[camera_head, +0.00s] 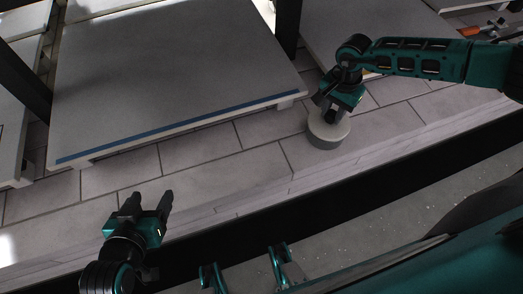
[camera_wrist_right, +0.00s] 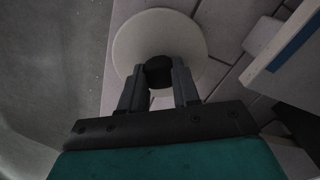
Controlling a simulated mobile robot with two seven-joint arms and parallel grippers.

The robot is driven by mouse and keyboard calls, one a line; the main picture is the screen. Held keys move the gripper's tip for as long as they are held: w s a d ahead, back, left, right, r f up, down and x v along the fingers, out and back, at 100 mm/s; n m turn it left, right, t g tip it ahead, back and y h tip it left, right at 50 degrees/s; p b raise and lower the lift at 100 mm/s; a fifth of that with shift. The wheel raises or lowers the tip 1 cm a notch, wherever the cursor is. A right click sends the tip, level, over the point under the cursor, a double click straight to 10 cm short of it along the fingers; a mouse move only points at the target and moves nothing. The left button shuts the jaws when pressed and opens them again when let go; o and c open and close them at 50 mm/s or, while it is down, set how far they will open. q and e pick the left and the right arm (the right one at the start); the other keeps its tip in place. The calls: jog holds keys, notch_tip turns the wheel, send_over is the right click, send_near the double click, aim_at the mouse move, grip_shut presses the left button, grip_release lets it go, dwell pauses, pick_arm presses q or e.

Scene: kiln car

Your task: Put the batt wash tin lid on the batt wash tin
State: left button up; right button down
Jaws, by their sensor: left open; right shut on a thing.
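The pale round batt wash tin lid (camera_head: 340,131) sits at the top of the grey batt wash tin (camera_head: 325,143) on the brick-like deck in the head view. Whether it is fully seated I cannot tell. My right gripper (camera_head: 330,113) is directly above, shut on the lid's dark knob. In the right wrist view the lid (camera_wrist_right: 150,35) is a pale disc, with its black knob between the fingertips of the right gripper (camera_wrist_right: 159,75); the tin is hidden under it. My left gripper (camera_head: 153,202) is open and empty at the lower left, well away from the tin.
A large grey slab (camera_head: 170,70) with a blue front stripe lies left of the tin. Another slab (camera_head: 350,30) lies behind my right arm. A dark post (camera_head: 287,25) stands between them. The deck's front strip (camera_head: 225,170) is clear between the grippers.

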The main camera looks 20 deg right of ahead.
jog(key=shift+f+b, duration=0.45)
jog(key=shift+f, duration=0.15)
jog(key=c, duration=0.7)
grip_release()
jog(key=shift+c, duration=0.2)
